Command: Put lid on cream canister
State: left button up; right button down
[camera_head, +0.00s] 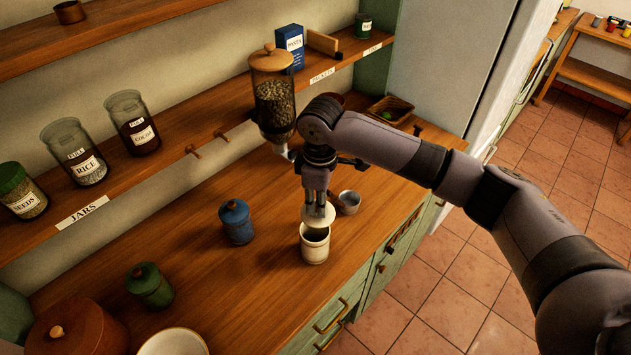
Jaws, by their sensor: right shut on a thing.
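The cream canister (314,248) stands upright on the wooden counter near its front edge, its dark opening partly showing. My right gripper (317,204) points down above it, shut on the cream lid (319,216). The lid is over the back part of the canister's mouth and looks tilted. I cannot tell whether lid and rim touch. My left gripper is not in view.
A blue lidded canister (236,221) and a green one (149,286) stand to the left. A small grey cup (349,201) stands close behind at right. A grain dispenser (273,95) hangs at the shelf. The counter (215,285) is clear between the canisters.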

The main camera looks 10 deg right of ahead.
jog(key=shift+w+a+r+n, duration=0.15)
jog(key=shift+w+a+n, duration=0.15)
jog(key=shift+w+n, duration=0.25)
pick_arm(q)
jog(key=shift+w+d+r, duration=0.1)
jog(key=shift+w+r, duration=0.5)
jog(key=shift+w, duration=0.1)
pick_arm(e)
jog(key=shift+s, duration=0.1)
jog(key=shift+f, duration=0.3)
